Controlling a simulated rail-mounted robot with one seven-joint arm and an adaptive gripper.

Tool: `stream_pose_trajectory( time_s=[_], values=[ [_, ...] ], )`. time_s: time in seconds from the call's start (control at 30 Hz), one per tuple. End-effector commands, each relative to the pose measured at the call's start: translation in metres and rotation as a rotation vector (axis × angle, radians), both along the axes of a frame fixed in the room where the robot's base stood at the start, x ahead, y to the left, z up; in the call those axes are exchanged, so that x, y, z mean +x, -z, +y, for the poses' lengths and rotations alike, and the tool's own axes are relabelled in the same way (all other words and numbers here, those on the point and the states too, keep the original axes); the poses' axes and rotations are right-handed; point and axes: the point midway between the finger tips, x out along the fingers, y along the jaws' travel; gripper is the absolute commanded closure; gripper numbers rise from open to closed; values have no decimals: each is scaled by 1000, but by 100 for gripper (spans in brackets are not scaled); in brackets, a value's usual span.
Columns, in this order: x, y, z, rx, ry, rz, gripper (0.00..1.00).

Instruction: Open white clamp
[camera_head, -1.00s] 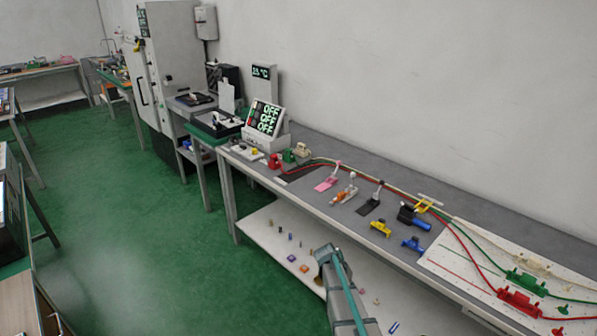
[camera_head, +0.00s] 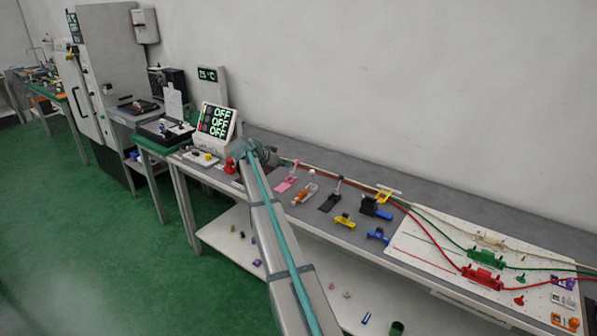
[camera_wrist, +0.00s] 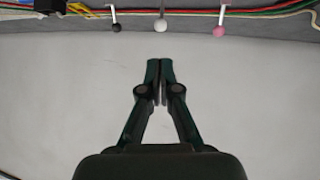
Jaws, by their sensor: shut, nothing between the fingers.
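In the head view, a clamp (camera_head: 306,194) with a pale base and an orange part stands on the grey bench between a pink clamp (camera_head: 287,184) and a black clamp (camera_head: 330,200). In the wrist view, a white ball knob (camera_wrist: 174,25) shows at the top between a black knob and a pink knob. My gripper (camera_wrist: 160,66) is shut and empty, apart from the white knob. In the head view, my arm reaches over the bench left of the clamps; its end is partly hidden, and its fingertips are not clear.
Yellow (camera_head: 344,221) and blue (camera_head: 378,235) clamps stand near the bench's front edge. Red and green cables run behind the clamps to a white board (camera_head: 420,250) on the right. A display box reading OFF (camera_head: 214,122) stands at the left. The wall is behind.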

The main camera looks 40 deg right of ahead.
Motion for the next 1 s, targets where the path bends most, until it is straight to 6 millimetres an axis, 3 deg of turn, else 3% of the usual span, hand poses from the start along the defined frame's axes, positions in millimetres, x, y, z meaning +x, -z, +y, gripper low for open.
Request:
stream_pose_trajectory(
  time_s=[0.23,0.7,1.0],
  values=[
    [2,8,-21,-2,4,-3,100],
    [10,56,-92,-1,3,-2,100],
    [11,73,-114,-2,2,-4,100]
  ],
)
